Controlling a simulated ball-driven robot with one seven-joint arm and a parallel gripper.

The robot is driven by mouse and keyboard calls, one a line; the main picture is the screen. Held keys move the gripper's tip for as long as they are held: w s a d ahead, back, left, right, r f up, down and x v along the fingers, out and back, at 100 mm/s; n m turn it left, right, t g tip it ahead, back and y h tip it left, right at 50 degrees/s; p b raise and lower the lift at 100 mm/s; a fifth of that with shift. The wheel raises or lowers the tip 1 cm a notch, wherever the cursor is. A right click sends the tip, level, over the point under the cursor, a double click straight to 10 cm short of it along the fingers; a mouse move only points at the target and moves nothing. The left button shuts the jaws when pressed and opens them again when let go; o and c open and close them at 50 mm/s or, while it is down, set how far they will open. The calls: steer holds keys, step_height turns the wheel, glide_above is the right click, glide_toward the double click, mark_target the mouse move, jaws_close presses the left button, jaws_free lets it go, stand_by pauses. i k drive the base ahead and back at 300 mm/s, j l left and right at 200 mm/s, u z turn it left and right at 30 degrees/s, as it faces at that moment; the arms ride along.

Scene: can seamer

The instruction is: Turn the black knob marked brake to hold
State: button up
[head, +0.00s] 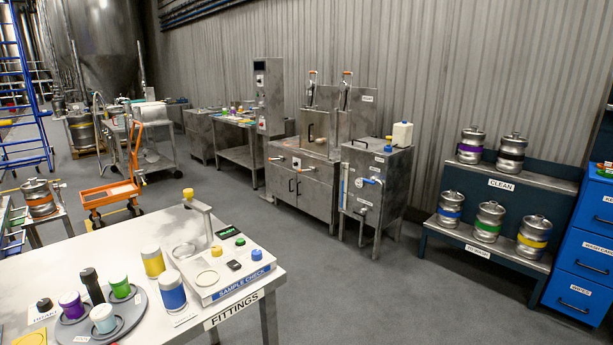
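I cannot pick out a black knob marked brake in the head view; no label reading brake or hold is legible. A tall grey cabinet (269,95) with small dark and red controls stands at the back wall, too far away to read. The steel machine (304,165) beside it has two upright stations and small knobs on its front, also too small to tell apart. A small black round piece (44,304) sits by a partly legible label on the near table. My gripper is not in view.
The near fittings table (130,245) holds a sample check unit (225,270), cans and a round grey tray. An orange cart (110,194) stands behind it. Keg shelves (500,205) and blue drawers (584,240) are at right. Open grey floor (370,290) lies between.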

mark_target(44, 305)
steer(key=u, duration=1.4)
